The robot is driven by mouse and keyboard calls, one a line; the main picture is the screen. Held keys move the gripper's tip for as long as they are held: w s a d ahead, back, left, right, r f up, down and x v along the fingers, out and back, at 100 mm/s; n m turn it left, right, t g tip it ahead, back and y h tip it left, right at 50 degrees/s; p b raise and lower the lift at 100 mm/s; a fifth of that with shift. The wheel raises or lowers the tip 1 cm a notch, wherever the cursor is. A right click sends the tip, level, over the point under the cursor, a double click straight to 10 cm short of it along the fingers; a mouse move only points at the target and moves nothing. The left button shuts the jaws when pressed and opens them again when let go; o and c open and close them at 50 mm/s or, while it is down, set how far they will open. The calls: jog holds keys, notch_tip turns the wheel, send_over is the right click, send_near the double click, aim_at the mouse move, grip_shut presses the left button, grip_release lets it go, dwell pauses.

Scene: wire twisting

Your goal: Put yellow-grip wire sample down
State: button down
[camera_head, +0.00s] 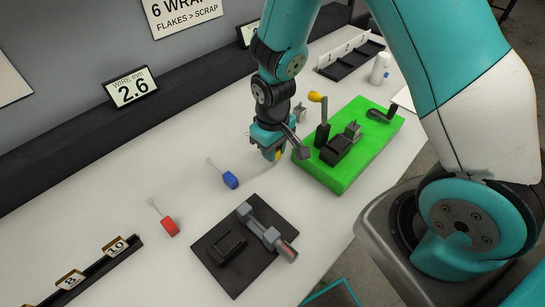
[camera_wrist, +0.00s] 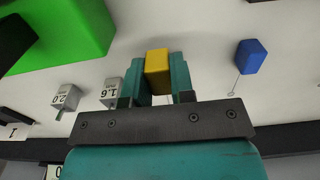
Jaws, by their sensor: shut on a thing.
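The yellow-grip wire sample (camera_wrist: 157,70) is a small yellow block held between the teal fingers of my gripper (camera_wrist: 160,85) in the wrist view. In the head view my gripper (camera_head: 271,150) points down over the white table, left of the green block, and only a little yellow (camera_head: 278,156) shows at its fingertips.
A blue-grip sample (camera_head: 230,180) and a red-grip sample (camera_head: 170,227) lie to the left on the white table (camera_head: 120,190). The green block (camera_head: 350,165) carries a dark fixture with a yellow-knobbed lever (camera_head: 317,97). A black plate with a tool (camera_head: 215,245) lies in front. A display reads 2.6 (camera_head: 131,88).

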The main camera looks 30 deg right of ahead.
aim_at(273, 166)
jog(key=shift+f, duration=1.95)
jog(key=shift+f, duration=0.15)
jog(key=c, duration=1)
grip_release()
